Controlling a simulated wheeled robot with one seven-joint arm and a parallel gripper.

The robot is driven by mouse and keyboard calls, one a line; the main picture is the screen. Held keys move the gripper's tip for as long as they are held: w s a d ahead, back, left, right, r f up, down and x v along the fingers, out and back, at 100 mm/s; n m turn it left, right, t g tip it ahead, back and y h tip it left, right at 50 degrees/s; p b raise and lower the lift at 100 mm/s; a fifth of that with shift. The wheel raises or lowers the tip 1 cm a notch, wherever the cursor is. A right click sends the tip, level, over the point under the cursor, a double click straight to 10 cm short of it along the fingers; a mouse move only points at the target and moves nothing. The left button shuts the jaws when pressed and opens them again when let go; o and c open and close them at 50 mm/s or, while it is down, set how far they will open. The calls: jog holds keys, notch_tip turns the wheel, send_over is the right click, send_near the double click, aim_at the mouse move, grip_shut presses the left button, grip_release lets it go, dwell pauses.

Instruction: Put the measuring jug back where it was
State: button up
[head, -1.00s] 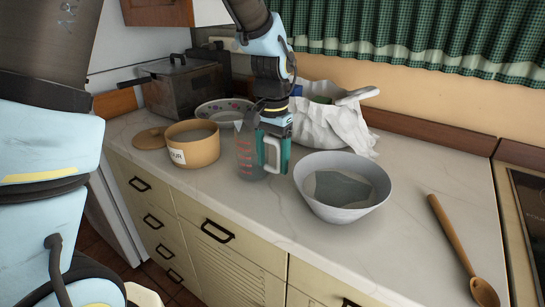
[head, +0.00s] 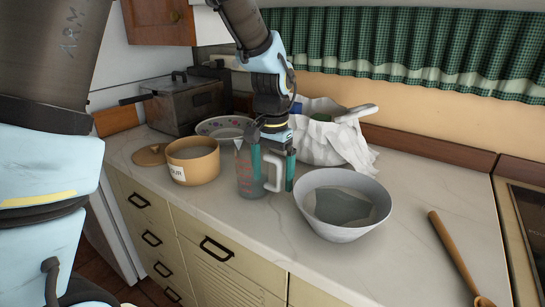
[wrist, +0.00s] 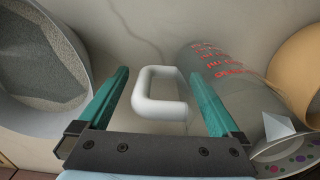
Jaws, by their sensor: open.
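The measuring jug (head: 249,178), clear grey with red markings and a white handle (head: 274,172), stands upright on the counter. It also shows in the wrist view (wrist: 225,85), at the right. My gripper (head: 272,184) is open at the jug's handle, its teal fingers pointing down. In the wrist view, the handle (wrist: 160,98) lies between the two spread fingers, with a gap visible on each side. One finger is between the handle and the jug's body and hides part of the body.
A bowl of grey contents (head: 345,232) stands close right of the gripper. A tan flour pot (head: 193,165) is left of the jug, its lid (head: 149,155) beside it. A patterned plate (head: 222,122) and white sack (head: 325,145) are behind. A wooden spoon (head: 450,250) lies right.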

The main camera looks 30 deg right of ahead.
notch_tip(320, 180, up, 12)
jog(key=shift+f+b, duration=0.2)
jog(key=shift+b, duration=0.45)
jog(key=shift+s, duration=0.15)
